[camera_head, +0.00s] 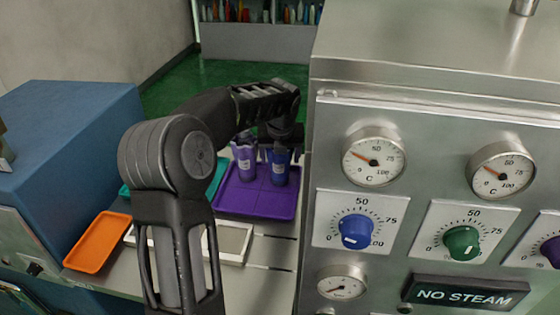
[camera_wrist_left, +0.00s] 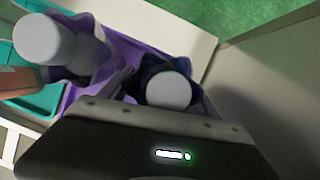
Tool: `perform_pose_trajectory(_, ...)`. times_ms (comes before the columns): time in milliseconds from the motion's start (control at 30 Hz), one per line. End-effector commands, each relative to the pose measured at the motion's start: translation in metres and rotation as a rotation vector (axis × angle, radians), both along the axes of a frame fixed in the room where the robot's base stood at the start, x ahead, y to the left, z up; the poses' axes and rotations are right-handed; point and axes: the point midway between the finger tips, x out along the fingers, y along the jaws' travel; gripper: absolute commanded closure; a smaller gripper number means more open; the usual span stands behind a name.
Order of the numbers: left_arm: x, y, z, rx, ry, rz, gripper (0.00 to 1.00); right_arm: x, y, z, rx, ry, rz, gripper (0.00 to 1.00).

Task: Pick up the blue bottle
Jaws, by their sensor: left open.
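The blue bottle (camera_head: 281,170) stands upright on the purple tray (camera_head: 232,201), beside the metal machine. My left gripper (camera_head: 279,153) is open and comes down over it from above, with the fingers about its upper part. In the left wrist view the bottle's pale grey cap (camera_wrist_left: 168,91) and dark blue collar show just beyond the gripper body. I cannot tell whether the fingers touch the bottle. My right gripper is not in view.
A purple bottle (camera_head: 246,164) stands close on the left of the blue one, on the same tray. An orange tray (camera_head: 98,241) and a teal tray (camera_head: 125,191) lie further left. The machine's panel (camera_head: 430,130) rises close on the right.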

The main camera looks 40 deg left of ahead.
Motion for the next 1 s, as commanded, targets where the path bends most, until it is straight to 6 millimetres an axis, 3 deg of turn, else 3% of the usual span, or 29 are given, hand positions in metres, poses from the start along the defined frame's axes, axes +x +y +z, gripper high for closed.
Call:
perform_pose_trajectory(433,-0.0001,-0.0001,0.0005,0.0,0.0,0.0,0.28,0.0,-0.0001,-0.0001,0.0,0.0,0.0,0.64)
perform_pose_trajectory(1000,-0.0001,-0.0001,0.0005,0.0,0.0,0.0,0.74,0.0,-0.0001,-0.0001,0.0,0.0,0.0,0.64)
